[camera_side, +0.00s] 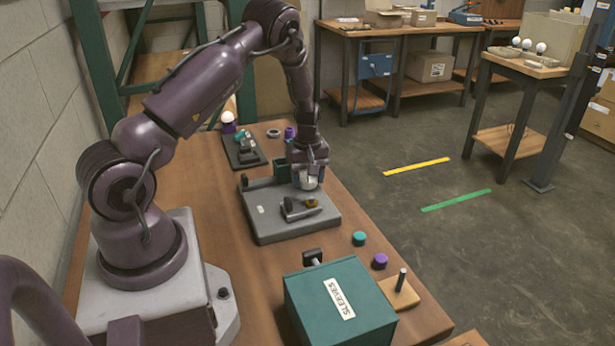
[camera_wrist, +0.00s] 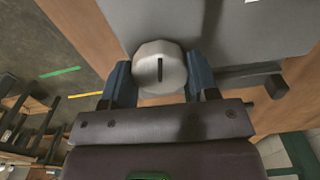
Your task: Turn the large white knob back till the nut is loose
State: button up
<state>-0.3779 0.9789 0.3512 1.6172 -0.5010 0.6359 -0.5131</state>
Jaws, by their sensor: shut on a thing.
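The large white knob (camera_wrist: 160,68) is a faceted, pale knob with a dark slot line across its face. In the wrist view it sits between the two blue fingers of my gripper (camera_wrist: 160,84), one on each side, and the gripper is shut on it. In the side view the knob (camera_side: 306,182) shows below my gripper (camera_side: 308,172), at the back right part of a grey fixture plate (camera_side: 290,228). The dark line on the knob points roughly up and down in the wrist view. The nut cannot be made out in either view.
The plate also carries a small dark clamp with a brass-coloured piece (camera_side: 311,202). A green SLEEVES box (camera_side: 345,300) stands nearer the camera. A teal cap (camera_side: 359,238) and a purple cap (camera_side: 380,261) lie on the table's right side. A dark tray (camera_side: 245,150) lies behind.

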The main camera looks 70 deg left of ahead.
aim_at(308, 177)
jog(key=o, duration=0.9)
notch_tip(308, 177, up, 13)
dwell(0.4)
jog(key=s+d+r+m+t, duration=0.2)
jog(key=s+d+r+m, duration=0.3)
jog(key=d, duration=0.3)
jog(key=s+d+r+m+t, duration=0.1)
jog(key=s+d+r+m, duration=0.5)
jog(key=d, duration=0.3)
jog(key=s+d+r+m+t, duration=0.2)
jog(key=s+d+r+m, duration=0.3)
jog(key=d, duration=0.4)
jog(key=shift+s+d+r+m+t, duration=0.15)
jog(key=shift+r+m, duration=0.15)
jog(key=shift+r, duration=0.3)
jog(key=shift+s+d+r+m+t, duration=0.15)
jog(key=shift+r+m, duration=0.15)
jog(key=shift+r, duration=0.25)
